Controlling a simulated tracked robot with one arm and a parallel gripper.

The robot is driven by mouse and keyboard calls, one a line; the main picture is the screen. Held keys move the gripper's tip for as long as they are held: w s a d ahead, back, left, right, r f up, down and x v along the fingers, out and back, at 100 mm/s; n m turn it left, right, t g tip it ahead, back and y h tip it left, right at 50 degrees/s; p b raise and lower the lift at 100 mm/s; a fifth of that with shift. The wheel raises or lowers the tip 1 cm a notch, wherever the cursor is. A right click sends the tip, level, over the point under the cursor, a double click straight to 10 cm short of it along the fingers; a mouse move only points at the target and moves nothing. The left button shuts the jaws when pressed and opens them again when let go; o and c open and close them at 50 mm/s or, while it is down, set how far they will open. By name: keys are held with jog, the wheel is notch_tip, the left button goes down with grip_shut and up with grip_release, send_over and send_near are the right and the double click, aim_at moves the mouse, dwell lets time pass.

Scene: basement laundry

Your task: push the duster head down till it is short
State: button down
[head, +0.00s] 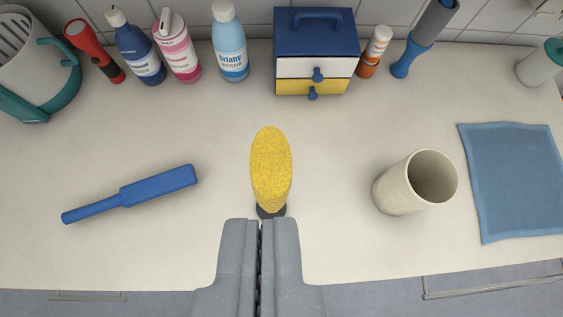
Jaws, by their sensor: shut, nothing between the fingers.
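The duster head (271,168) is a yellow, rough-textured oval in the middle of the counter in the head view. A dark grey piece (277,212) shows at its near end, partly hidden by my fingers. My gripper (262,221) is shut and empty, with its fingertips right at the near end of the duster. I cannot tell whether the fingertips touch it. How tall the duster stands is hard to judge from this angle.
A blue paddle-shaped tool (130,194) lies to the left. A beige cup (399,190) and a blue cloth (515,180) are to the right. Bottles (229,45) and a drawer box (314,55) line the back wall. The counter around the duster is clear.

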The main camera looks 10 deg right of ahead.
jog(key=p, duration=0.2)
send_over(264, 143)
jog(key=s, duration=0.3)
notch_tip(264, 143, down, 8)
jog(key=shift+d+r, duration=0.1)
notch_tip(264, 143, down, 3)
jog(key=shift+w+f, duration=0.1)
jog(key=shift+f, duration=0.55)
